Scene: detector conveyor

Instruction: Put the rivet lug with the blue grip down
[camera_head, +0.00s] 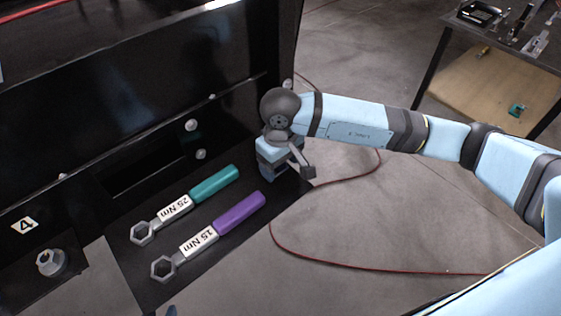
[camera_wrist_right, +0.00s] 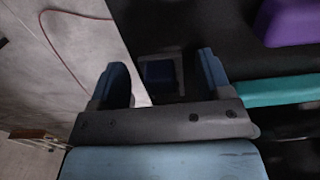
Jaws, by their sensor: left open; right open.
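My right gripper (camera_head: 276,172) points down at the right end of the black shelf, beyond the two wrenches. In the right wrist view its fingers (camera_wrist_right: 165,68) are apart. Between and beyond them is a small dark blue square with a pale border (camera_wrist_right: 160,72), which looks like the blue grip of the rivet lug. No finger visibly presses on it. In the head view the gripper hides this spot, so the lug's body cannot be made out. Only a small dark tip of my left gripper (camera_head: 172,311) shows at the bottom edge.
A teal 25 Nm wrench (camera_head: 214,182) and a purple 15 Nm wrench (camera_head: 239,213) lie side by side on the black shelf (camera_head: 150,290). A grey hex fitting (camera_head: 52,262) stands at the left by a "4" label. A red cable crosses the floor. A table (camera_head: 505,45) stands back right.

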